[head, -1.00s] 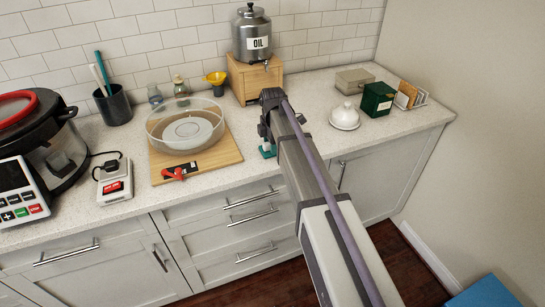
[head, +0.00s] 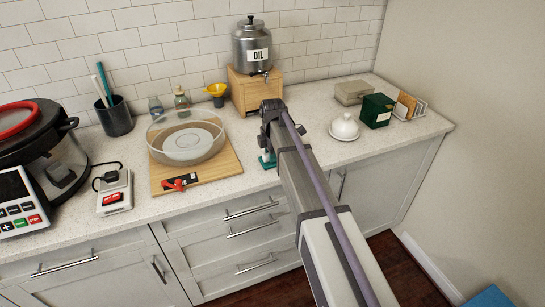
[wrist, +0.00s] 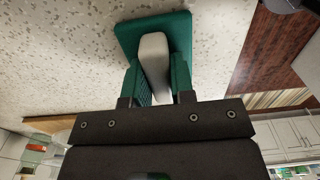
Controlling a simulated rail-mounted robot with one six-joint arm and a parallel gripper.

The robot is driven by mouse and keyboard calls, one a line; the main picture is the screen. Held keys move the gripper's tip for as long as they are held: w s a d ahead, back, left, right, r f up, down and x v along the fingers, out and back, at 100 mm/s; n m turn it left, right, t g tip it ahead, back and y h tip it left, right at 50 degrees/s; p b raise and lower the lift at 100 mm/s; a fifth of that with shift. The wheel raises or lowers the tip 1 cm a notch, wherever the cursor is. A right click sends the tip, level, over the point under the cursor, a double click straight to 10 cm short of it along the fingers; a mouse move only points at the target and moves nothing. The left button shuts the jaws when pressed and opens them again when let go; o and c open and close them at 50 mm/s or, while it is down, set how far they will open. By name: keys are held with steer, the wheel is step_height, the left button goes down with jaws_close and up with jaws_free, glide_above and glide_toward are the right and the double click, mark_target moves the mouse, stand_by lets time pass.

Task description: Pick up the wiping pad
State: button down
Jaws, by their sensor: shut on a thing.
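The wiping pad (wrist: 126,36) has a flat teal base and a pale grey upright handle (wrist: 153,52). It shows in the wrist view over the speckled counter. My gripper (wrist: 157,88) has green fingers, one on each side of the handle, and is shut on it. In the head view, my arm reaches over the counter to the right of the wooden board, and a little teal (head: 267,160) shows beside it near the counter's front edge. My arm hides most of the gripper and pad there. I cannot tell whether the base touches the counter.
A glass bowl (head: 160,148) stands on a wooden board (head: 225,175) to the left. The oil dispenser (head: 252,42) on its wooden stand is behind. A white lidded dish (head: 344,128) and green box (head: 376,110) stand to the right. Counter between arm and dish is clear.

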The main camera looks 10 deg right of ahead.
step_height(320, 180, up, 10)
steer(key=p, duration=1)
steer(key=shift+r, duration=0.15)
steer(key=shift+f, duration=0.2)
